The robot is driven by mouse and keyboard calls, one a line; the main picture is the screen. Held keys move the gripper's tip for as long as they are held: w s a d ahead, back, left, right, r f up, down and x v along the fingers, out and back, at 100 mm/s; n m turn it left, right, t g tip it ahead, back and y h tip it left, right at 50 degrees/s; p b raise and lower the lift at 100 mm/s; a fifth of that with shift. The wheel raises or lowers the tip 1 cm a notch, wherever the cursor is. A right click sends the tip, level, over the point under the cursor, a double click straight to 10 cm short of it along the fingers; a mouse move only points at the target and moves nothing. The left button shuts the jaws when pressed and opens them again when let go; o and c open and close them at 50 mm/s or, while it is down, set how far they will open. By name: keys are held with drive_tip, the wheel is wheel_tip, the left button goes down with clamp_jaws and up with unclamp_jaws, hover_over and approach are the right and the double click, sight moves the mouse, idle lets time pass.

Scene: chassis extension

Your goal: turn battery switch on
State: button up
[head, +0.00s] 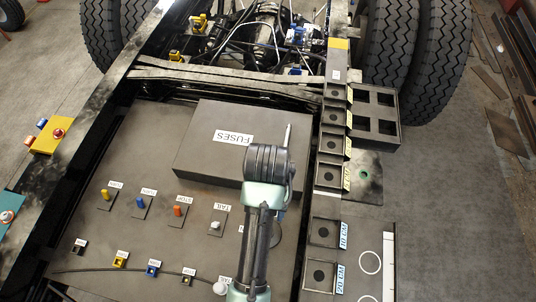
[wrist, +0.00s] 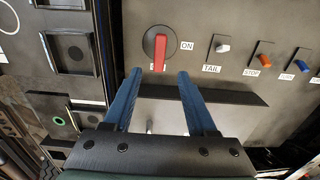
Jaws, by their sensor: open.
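The battery switch is a red handle (wrist: 160,52) on a round dark base, in the upper middle of the wrist view. The handle points down in that view, over a small label that it partly covers. An ON label (wrist: 187,46) lies to the right of the base. My gripper (wrist: 159,74) is open, its two blue fingers pointing toward the switch. The fingertips appear on either side just below the handle, with nothing held; depth and contact cannot be told.
A row of small toggles labelled TAIL (wrist: 223,46), STOP (wrist: 264,61) and TURN (wrist: 301,66) sits beside the switch. A raised FUSES box (head: 212,148) stands on the panel behind my arm. Square dark holders (head: 323,233) line the right rail.

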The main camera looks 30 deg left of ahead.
wheel_tip(320, 180, down, 11)
drive_tip(key=shift+r+p, duration=0.2)
drive_tip(key=shift+p, duration=0.45)
drive_tip(key=shift+w, duration=0.1)
clamp_jaws()
